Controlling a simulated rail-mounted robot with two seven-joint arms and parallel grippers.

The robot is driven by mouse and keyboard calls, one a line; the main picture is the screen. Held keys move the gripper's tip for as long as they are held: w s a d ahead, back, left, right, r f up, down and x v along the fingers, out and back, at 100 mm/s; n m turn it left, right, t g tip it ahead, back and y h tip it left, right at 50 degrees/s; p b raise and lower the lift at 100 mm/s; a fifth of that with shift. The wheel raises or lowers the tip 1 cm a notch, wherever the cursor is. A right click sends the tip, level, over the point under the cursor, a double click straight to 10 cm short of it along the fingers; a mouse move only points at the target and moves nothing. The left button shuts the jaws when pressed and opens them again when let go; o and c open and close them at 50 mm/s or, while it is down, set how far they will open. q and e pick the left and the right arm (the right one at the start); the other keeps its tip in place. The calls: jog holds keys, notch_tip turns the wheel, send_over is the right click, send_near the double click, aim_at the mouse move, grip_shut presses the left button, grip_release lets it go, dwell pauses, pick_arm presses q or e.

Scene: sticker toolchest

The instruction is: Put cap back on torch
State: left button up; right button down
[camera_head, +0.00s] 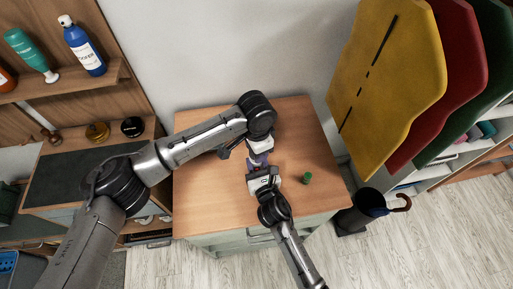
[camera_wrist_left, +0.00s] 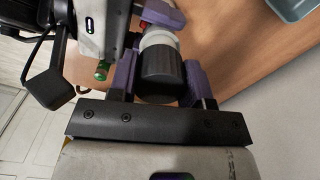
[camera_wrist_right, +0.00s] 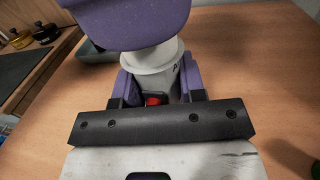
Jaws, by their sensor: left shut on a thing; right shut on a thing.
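A dark grey ribbed cap (camera_wrist_left: 160,72) is held between the purple fingers of my left gripper (camera_head: 258,155). The torch (camera_wrist_left: 158,37) has a white collar at the cap's far end; the two look in line and close together, but I cannot tell whether the cap is seated. My right gripper (camera_head: 263,171) is shut on the white torch body (camera_wrist_right: 186,78), with a red part (camera_wrist_right: 153,100) low between its fingers. A purple left finger hides the torch's upper end in the right wrist view. Both grippers meet above the wooden top.
A small green cylinder (camera_head: 307,178) stands on the wooden cabinet top (camera_head: 300,130), right of my right gripper. A grey-green tray (camera_wrist_left: 295,7) shows at the left wrist view's upper right corner. The cabinet top's right side is otherwise clear.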

pick_arm(q)
jog(key=m, duration=1.5)
jog(key=shift+m, duration=0.3)
jog(key=m, duration=1.1)
jog(key=shift+f+m, duration=0.1)
jog(key=shift+m, duration=0.2)
jog(key=m, duration=0.4)
jog(key=o, duration=1.1)
